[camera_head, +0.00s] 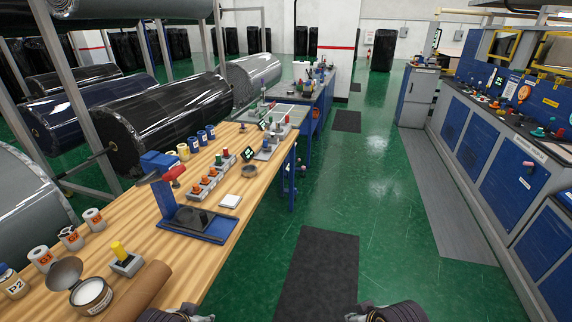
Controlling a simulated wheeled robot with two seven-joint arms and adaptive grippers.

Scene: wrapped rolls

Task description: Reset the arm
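My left gripper (188,313) shows only in part at the bottom edge, by the front right corner of the wooden table (225,240). My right gripper (388,311) shows only in part at the bottom edge, over the green floor to the right of a dark mat. The fingers of both are cut off or too small to make out. I cannot tell whether either is open or shut, and I see nothing held.
On the table are a blue stand with a red handle (172,174), an open tin (91,295), a brown roll (142,292) and several labelled rolls and button boxes. Large wrapped rolls (160,122) lie on a rack at left. Blue cabinets (487,150) stand right. The green aisle (385,200) is clear.

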